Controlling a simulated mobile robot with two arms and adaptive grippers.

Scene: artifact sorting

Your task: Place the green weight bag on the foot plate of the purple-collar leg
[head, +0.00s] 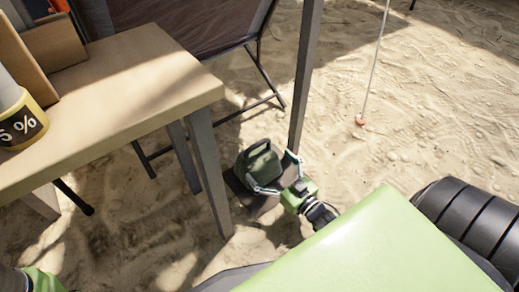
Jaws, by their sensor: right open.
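The green weight bag (258,168), with a handle on top, sits upright on a dark foot plate (240,194) at the bottom of a grey leg (307,75). No purple collar shows on the part of this leg in view. My right gripper (273,173) is low beside the bag, on its right side. Its fingers are open, one at the bag's front and one toward the leg. I cannot tell whether they touch the bag.
A wooden table (130,85) with a yellow-banded roll (22,120) stands at the left, its leg (210,175) near the plate. A dark folding chair (185,25) is behind. A cord runs to an orange peg (360,121) in the sand. Open sand lies right.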

